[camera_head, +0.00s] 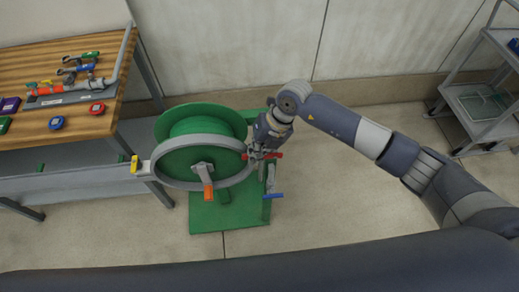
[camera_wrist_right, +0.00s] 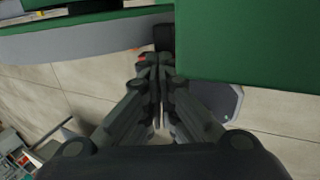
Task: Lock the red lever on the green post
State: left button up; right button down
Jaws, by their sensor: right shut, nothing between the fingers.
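The red lever (camera_head: 266,155) shows in the head view at the right edge of the green reel, near the top of the green post (camera_head: 267,207). My right gripper (camera_head: 257,153) is right at the lever, shut and empty, and partly covers it. In the right wrist view the closed fingertips (camera_wrist_right: 157,62) are beside a green surface (camera_wrist_right: 250,45), with a small red-orange bit just left of them; I cannot tell whether they touch the lever. My left gripper is not in view.
The green reel (camera_head: 190,160) has a grey rim and an orange-handled crank (camera_head: 207,191). A blue lever (camera_head: 273,196) sits lower on the post. A wooden table (camera_head: 40,70) with valves stands at left, a grey shelf cart (camera_head: 475,100) at right.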

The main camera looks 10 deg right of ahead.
jog(key=shift+s+a+f+h, duration=0.1)
jog(key=shift+a+f+h, duration=0.2)
jog(key=shift+f, duration=0.3)
dwell(0.3)
